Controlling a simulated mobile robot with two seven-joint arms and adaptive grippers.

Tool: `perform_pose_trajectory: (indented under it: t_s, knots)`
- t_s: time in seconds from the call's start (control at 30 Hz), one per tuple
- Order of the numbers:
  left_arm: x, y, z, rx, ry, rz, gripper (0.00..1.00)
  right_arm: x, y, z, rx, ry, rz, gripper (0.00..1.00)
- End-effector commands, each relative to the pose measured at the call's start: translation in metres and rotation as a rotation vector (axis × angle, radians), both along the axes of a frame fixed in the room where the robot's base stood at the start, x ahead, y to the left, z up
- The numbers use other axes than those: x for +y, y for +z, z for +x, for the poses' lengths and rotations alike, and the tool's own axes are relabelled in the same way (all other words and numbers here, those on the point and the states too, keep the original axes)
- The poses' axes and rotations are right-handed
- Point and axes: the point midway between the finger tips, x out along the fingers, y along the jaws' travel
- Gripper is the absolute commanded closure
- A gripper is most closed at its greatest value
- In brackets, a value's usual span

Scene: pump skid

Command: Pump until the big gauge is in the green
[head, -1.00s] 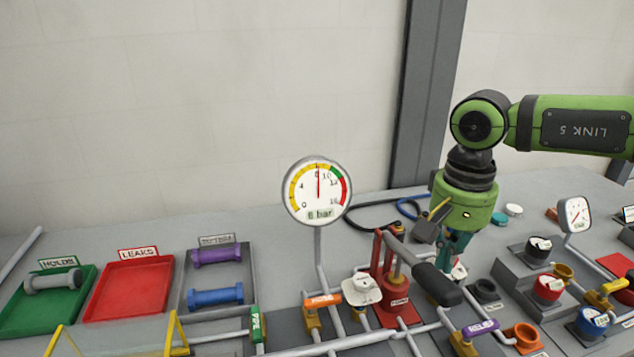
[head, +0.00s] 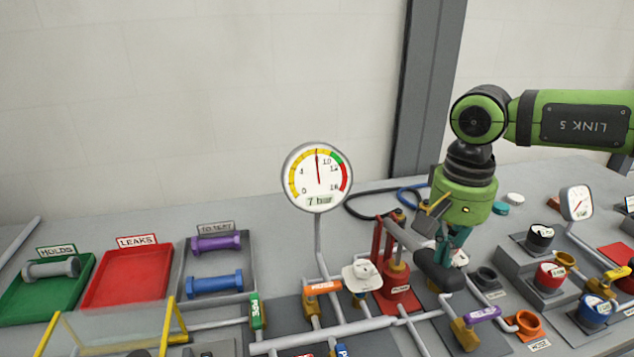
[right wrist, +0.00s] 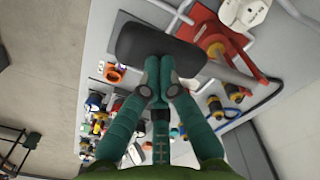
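The big round gauge (head: 317,177) stands on a post mid-bench. Its needle is just left of straight up, in the yellow, and its display reads 7 bar. The green band is further right. The red hand pump (head: 397,288) has a grey lever ending in a black grip (head: 438,271). My right gripper (head: 456,248) points down behind the lever in the head view. In the right wrist view its fingers (right wrist: 158,64) are together, tips at the black grip (right wrist: 160,42), not visibly around it. Whether they touch is unclear. My left gripper is out of view.
An orange-tagged valve (head: 320,289) and a purple-tagged valve (head: 480,316) flank the pump on the pipes. A small gauge (head: 577,203) and several capped ports stand right. Green (head: 84,291), red (head: 127,302) and grey trays lie left.

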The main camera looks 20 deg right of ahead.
Motion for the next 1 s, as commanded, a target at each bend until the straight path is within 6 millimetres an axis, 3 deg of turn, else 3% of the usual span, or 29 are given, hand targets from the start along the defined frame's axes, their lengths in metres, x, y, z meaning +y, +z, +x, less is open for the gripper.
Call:
perform_pose_trajectory:
  t_s: [0.87, 1.0]
  knots:
    - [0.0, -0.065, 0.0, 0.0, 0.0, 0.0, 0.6, 0.0, -0.081, 0.0, 0.002, -0.001, 0.001, 1.0]
    - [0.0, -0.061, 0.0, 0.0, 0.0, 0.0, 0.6, 0.0, -0.078, 0.0, 0.001, -0.001, 0.001, 1.0]
